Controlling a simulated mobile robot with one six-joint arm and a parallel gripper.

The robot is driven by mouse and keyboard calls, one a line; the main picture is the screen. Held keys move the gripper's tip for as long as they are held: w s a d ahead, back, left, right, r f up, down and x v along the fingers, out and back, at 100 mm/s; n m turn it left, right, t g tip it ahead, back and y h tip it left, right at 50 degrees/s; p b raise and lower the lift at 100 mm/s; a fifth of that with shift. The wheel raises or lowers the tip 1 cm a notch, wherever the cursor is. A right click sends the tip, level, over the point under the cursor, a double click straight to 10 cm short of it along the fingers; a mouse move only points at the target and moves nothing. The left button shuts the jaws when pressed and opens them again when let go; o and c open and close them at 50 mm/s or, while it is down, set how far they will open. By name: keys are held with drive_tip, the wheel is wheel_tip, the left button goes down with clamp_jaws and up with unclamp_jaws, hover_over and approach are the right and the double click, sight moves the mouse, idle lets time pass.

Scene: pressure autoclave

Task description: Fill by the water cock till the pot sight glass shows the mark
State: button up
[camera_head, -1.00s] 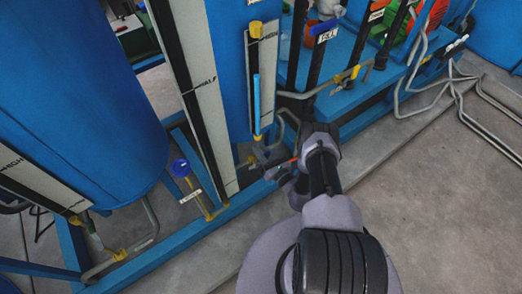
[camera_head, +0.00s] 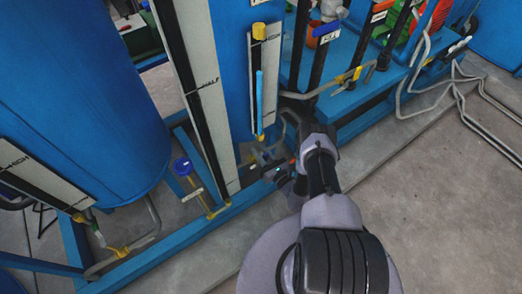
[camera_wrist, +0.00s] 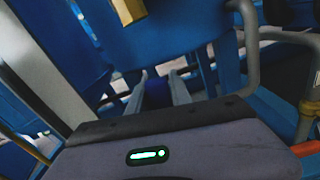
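The pot sight glass (camera_head: 259,100) is an upright tube with yellow fittings on a white scale plate, fixed to a blue tank in the head view. A bright blue column fills most of it; its top is below the upper fitting. My gripper (camera_head: 279,174) is low, just below and right of the sight glass, near grey pipework. In the wrist view, the two pale fingers of my gripper (camera_wrist: 158,78) stand apart, with dark blue between them. I cannot tell which fitting is the water cock or whether the fingers touch it.
A blue-handled valve (camera_head: 182,167) stands on the frame at left. A large blue tank (camera_head: 85,90) fills the left side. Grey hoses (camera_head: 440,85) lie at upper right. The blue base rail (camera_head: 150,252) runs along the front. The concrete floor (camera_head: 440,200) at right is clear.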

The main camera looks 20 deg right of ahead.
drive_tip(key=shift+o, duration=1.3)
drive_tip(key=s+d+p, duration=0.3)
drive_tip(key=s, duration=1.4)
drive_tip(key=shift+d+p, duration=0.15)
drive_tip(key=shift+p, duration=0.2)
idle(4.7)
